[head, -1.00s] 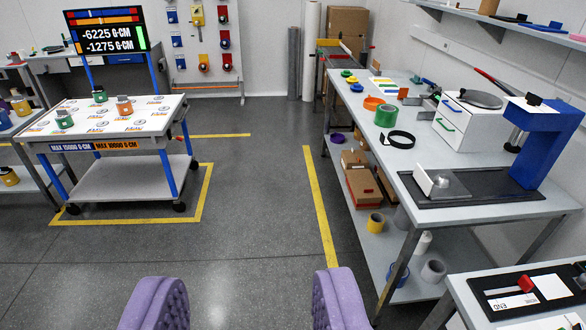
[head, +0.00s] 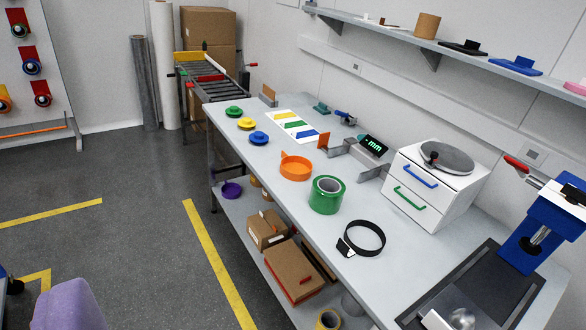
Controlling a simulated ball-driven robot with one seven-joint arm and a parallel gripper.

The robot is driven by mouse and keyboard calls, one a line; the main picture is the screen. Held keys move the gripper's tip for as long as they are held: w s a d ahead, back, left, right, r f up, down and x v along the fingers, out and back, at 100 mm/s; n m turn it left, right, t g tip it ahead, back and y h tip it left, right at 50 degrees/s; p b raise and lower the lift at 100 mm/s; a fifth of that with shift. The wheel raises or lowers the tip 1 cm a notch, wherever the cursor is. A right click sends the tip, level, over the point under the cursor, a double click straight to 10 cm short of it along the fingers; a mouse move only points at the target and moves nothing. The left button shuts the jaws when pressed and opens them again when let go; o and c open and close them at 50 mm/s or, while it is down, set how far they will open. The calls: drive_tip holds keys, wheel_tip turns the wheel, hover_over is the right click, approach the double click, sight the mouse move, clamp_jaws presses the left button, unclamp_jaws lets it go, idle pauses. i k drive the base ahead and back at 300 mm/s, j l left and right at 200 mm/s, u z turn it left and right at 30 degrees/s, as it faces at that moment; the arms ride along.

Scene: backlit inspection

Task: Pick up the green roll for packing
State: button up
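The green roll (head: 325,206) stands on the grey workbench (head: 362,290) right of the picture's centre, with its open core facing up. It lies between an orange ring-shaped dish (head: 295,170) and a black strap loop (head: 380,238), apart from both. Of my gripper, only one purple padded finger (head: 72,306) shows, at the lower left corner. Nothing is pressed against this finger and the other finger is out of the picture. The gripper is far from the roll, over the floor.
A white drawer unit (head: 440,190) and a blue press-like device (head: 545,228) stand to the right on the bench. Green, yellow and blue knobs (head: 246,124) are at the far end.

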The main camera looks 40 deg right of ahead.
sight(327, 194)
drive_tip(key=i+z, duration=0.1)
drive_tip(key=i, duration=1.15)
drive_tip(key=i+z, duration=0.45)
drive_tip(key=i+j+z, duration=0.15)
drive_tip(key=i+z, duration=0.15)
drive_tip(key=z, duration=0.15)
drive_tip(key=i+l+z, duration=0.15)
drive_tip(key=z, duration=0.25)
drive_tip(key=i+z, duration=0.65)
drive_tip(key=z, duration=0.2)
